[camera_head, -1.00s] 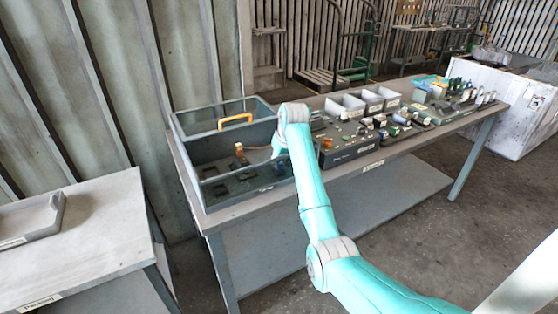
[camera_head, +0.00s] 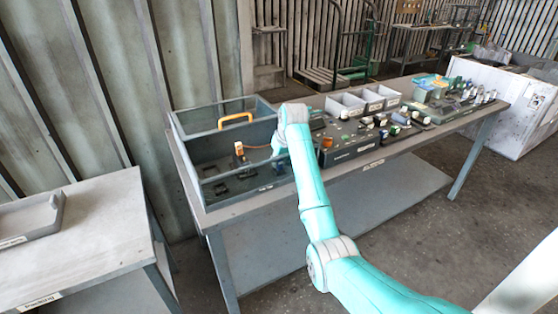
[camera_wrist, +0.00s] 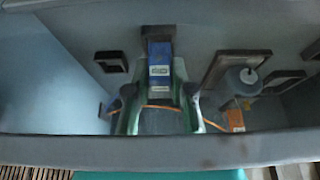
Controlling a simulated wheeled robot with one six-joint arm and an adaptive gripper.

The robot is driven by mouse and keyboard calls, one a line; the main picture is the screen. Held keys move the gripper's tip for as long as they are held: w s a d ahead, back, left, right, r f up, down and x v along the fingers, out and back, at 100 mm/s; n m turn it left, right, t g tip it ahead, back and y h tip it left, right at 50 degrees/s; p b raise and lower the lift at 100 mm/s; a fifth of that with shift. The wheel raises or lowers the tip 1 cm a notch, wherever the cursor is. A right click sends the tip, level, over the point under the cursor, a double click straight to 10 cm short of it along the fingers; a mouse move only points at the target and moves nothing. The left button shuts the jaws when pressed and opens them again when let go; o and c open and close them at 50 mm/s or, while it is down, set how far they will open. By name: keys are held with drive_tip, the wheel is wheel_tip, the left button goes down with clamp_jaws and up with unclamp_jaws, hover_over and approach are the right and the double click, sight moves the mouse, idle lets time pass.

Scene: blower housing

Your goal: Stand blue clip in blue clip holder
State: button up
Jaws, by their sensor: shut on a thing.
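The blue clip (camera_wrist: 160,52) is a narrow blue block with a white label, seen in the middle of the wrist view. My gripper (camera_wrist: 159,72) has its green fingers on either side of the clip and is shut on it. A dark square piece (camera_wrist: 158,31) shows at the clip's far end; it may be the blue clip holder, and I cannot tell whether the clip is inside it or only above it.
The housing's wall (camera_wrist: 150,150) crosses the wrist view close to my fingers. An orange part (camera_wrist: 235,119) with a cable and several dark frames (camera_wrist: 112,61) are inside. Grey bins (camera_head: 345,104) and small parts stand to the right.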

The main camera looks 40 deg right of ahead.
drive_tip(key=shift+f, duration=0.8)
drive_tip(key=o, duration=0.9)
drive_tip(key=shift+o, duration=0.2)
drive_tip(key=v, duration=1.2)
drive_tip(key=shift+s, duration=0.1)
